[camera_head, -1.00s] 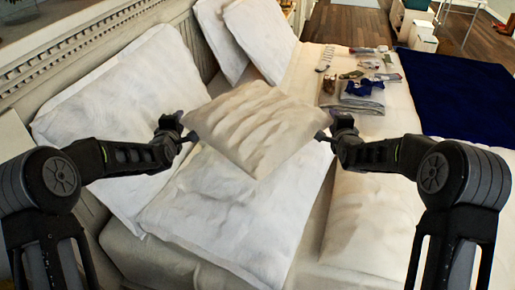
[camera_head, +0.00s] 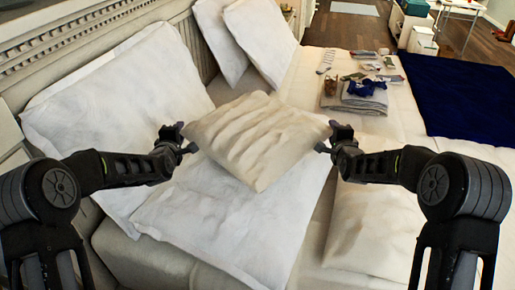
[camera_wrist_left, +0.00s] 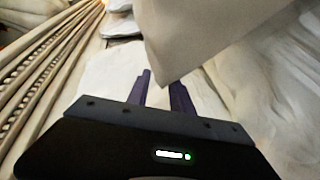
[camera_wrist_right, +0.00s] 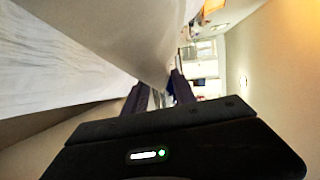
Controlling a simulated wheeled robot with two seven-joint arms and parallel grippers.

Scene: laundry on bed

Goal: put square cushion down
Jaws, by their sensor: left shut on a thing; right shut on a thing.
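The square cushion (camera_head: 258,140) is cream with soft ridges and hangs between my two grippers, above the bed and the white pillows. My left gripper (camera_head: 188,142) is shut on its left corner. In the left wrist view the cushion (camera_wrist_left: 190,35) comes down to a corner between the left gripper's fingers (camera_wrist_left: 163,92). My right gripper (camera_head: 326,140) is shut on the right corner. In the right wrist view the cushion (camera_wrist_right: 125,35) narrows between the right gripper's fingers (camera_wrist_right: 157,95). The cushion hides part of the pillow beneath, and I cannot tell whether it touches it.
A large white pillow (camera_head: 110,110) leans on the headboard (camera_head: 90,35). Another flat white pillow (camera_head: 215,220) lies below the cushion. Two pillows (camera_head: 262,40) lean farther back. Folded grey cloth (camera_head: 360,103) and small items lie beyond. A dark blue blanket (camera_head: 455,95) covers the right side.

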